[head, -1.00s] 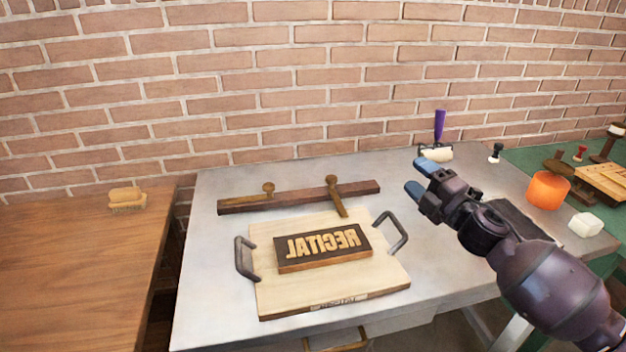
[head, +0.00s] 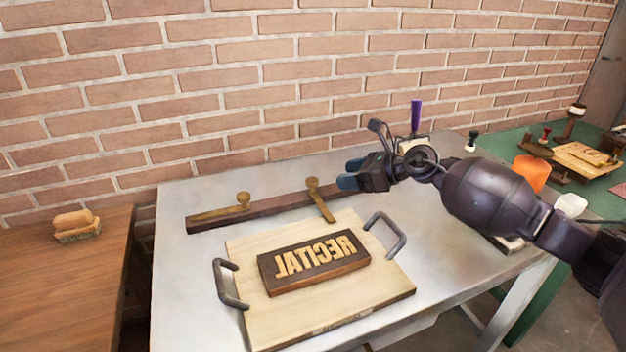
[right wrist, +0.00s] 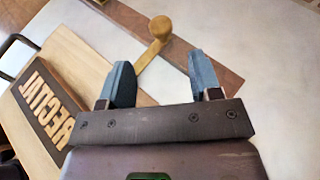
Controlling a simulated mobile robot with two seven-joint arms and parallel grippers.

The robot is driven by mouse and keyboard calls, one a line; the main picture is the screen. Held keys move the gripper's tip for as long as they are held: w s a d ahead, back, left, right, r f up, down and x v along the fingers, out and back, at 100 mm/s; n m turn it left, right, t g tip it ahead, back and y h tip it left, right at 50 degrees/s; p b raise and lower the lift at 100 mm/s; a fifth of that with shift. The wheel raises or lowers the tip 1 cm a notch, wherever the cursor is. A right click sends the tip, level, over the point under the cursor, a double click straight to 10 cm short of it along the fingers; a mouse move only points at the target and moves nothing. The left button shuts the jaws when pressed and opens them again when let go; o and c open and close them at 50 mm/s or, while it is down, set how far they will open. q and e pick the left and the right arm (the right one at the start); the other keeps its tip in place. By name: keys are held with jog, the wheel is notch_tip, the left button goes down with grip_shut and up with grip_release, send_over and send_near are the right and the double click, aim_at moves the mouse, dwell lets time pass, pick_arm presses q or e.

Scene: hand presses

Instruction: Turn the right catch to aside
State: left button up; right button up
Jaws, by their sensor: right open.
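The right catch (head: 320,201) is a brass lever with a round knob on a dark wooden bar (head: 280,207). Its arm points across the bar toward the board (head: 345,315). The left catch (head: 243,199) lies along the bar. My right gripper (head: 348,176) is open and empty, just right of the right catch's knob. In the right wrist view the right catch (right wrist: 151,50) shows beyond and between the spread fingers (right wrist: 162,70), its lower end partly hidden by the left finger. I see no contact. My left gripper is not in view.
A block reading RECITAL in reverse (head: 313,263) lies on the board between two grey handles (head: 227,285). A purple-handled tool (head: 416,115) and an orange cup (head: 532,172) stand to the right. A brush (head: 76,226) lies on the wooden table at left. Bare metal tabletop surrounds the bar.

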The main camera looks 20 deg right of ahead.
aim_at(314, 180)
jog(key=b+x, duration=0.1)
jog(key=x, duration=0.7)
jog(key=shift+w+a+f, duration=0.1)
jog(key=shift+w+f, duration=0.05)
jog(key=shift+f, duration=0.05)
jog(key=shift+w+a+f, duration=0.15)
jog(key=shift+w+a, duration=0.25)
jog(key=shift+a, duration=0.05)
grip_shut()
